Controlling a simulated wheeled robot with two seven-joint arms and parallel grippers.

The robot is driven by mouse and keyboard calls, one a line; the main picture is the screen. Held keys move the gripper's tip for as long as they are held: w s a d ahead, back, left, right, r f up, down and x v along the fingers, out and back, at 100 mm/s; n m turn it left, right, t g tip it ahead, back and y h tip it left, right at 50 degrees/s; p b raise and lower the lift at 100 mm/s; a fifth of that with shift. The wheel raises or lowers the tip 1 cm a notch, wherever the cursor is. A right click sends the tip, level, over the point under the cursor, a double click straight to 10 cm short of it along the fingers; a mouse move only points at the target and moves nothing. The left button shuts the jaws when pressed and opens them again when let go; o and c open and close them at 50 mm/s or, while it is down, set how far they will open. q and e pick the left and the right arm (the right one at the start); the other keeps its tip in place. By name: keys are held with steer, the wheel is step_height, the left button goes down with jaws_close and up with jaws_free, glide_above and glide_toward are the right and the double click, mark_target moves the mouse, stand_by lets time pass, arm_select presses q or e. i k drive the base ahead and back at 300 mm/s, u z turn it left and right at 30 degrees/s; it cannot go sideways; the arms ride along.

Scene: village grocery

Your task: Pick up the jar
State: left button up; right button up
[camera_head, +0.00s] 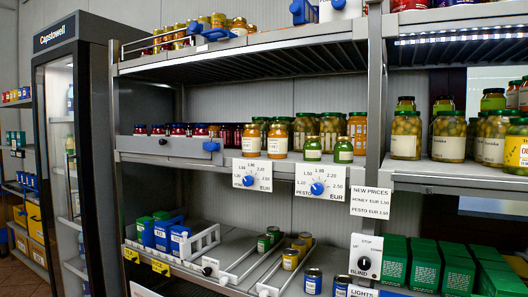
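Many jars stand on the shelves, and I cannot tell which one the task means. On the middle shelf are amber jars, one with a white label (277,141), two small green jars (313,148) (343,150), and taller jars behind, one of them orange (357,130). Large olive jars (406,136) stand to the right of the upright. Small dark red jars (178,130) sit at the left. Neither of my grippers is in view.
A dark glass-door cabinet (62,160) stands at the left. White dial signs (322,181) hang from the middle shelf's front edge. A metal upright (376,100) divides the shelving. White lane dividers (240,266) and green boxes (425,265) are on the lower shelf.

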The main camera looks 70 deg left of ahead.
mark_target(312, 147)
steer(key=k, duration=0.25)
steer(key=u, duration=1.25)
